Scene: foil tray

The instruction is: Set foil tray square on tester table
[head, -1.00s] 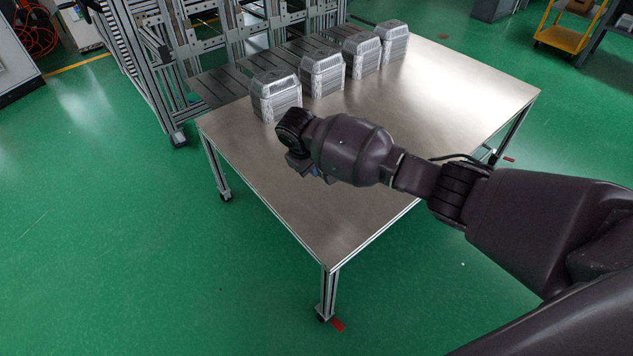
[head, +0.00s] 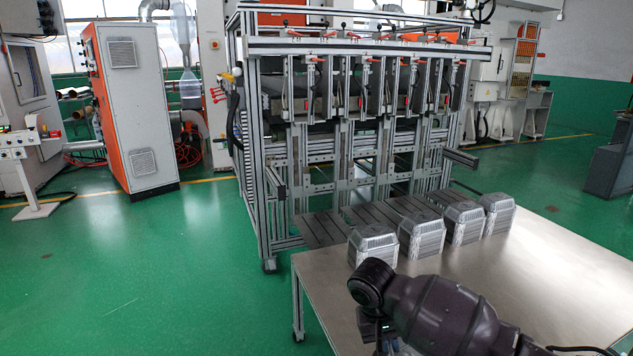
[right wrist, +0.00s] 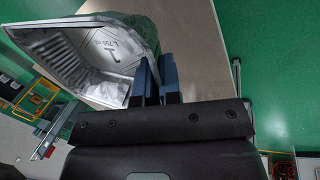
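A silvery foil tray (right wrist: 95,50) fills the upper left of the right wrist view, its inside with raised lettering facing the camera. My right gripper (right wrist: 157,72) has its two blue fingers close together at the tray's near wall, one on each side. It appears shut on that wall. In the head view my right gripper (head: 378,328) is low in the frame over the metal table (head: 520,265), its fingertips and the tray not visible there. The tester (head: 350,130) stands behind, with dark slatted plates (head: 322,229) at its front. My left gripper is not in view.
Several stacks of foil trays, including the leftmost stack (head: 373,245), stand in a row along the table's edge by the slatted plates. The table's right part is bare. Green floor (head: 160,280) is open to the left. An orange and white cabinet (head: 130,105) stands at back left.

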